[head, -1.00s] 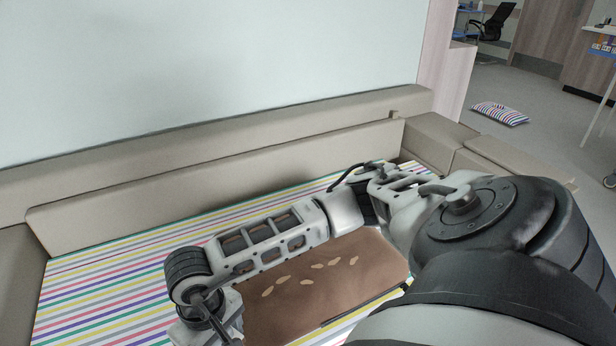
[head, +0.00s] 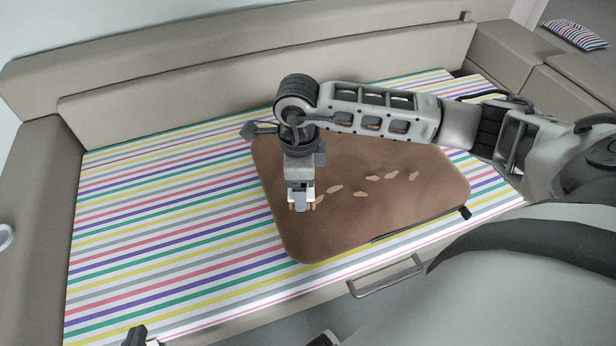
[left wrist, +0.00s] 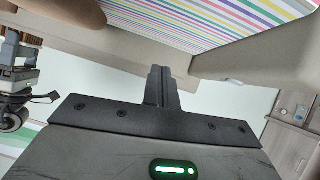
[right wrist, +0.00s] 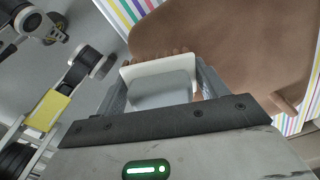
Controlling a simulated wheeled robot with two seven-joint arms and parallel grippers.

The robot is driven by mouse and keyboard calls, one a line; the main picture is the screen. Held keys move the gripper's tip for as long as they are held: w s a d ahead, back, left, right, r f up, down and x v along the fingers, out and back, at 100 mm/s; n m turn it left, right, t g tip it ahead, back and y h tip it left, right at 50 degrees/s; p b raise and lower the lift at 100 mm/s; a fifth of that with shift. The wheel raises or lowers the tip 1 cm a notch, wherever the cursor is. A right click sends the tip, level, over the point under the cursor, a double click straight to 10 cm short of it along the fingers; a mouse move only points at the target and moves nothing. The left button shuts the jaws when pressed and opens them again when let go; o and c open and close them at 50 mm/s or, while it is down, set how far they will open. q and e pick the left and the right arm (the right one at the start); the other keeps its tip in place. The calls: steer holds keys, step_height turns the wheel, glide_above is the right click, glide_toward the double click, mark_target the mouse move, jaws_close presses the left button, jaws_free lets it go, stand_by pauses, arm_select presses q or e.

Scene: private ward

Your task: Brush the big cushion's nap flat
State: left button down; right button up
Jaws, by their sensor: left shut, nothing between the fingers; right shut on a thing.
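The big cushion (head: 350,230) is brown and lies flat on a striped bench cover (head: 170,235). Several pale tufts (head: 374,178) run in a slanted band across its middle. My right gripper (head: 300,187) points down over the cushion's left part, shut on a brush (head: 302,197) with a white body and brown bristles. The brush (right wrist: 160,88) also shows between the fingers in the right wrist view, its bristles towards the cushion (right wrist: 220,45). I cannot tell whether they touch. My left gripper (left wrist: 160,86) is shut and empty, low before the bench; its dark tip (head: 135,336) shows in the head view.
The bench has a beige backrest (head: 270,70) and a left armrest (head: 40,190). A metal handle (head: 385,280) sits on its front. A dark rod (head: 420,225) lies along the cushion's front edge. A small striped pillow (head: 575,34) is at the far right. The cover left of the cushion is clear.

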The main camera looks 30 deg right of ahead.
steer(key=m, duration=0.2)
steer(key=d+f+m+b, duration=0.1)
steer(key=m, duration=0.1)
steer(key=w+m, duration=0.1)
steer(key=m, duration=0.1)
steer(key=shift+d+f+m, duration=0.25)
steer(key=shift+m, duration=0.15)
steer(key=m, duration=0.1)
steer(key=m+b, duration=0.1)
steer(key=m, duration=0.1)
steer(key=d+m, duration=0.1)
steer(key=shift+w+f+m, duration=0.15)
steer(key=shift+w+m, duration=0.15)
steer(key=shift+m, duration=0.1)
steer(key=m, duration=0.2)
steer(key=shift+w+d+m+b, duration=0.15)
steer(key=shift+d+m+b, duration=0.15)
steer(key=shift+b, duration=0.1)
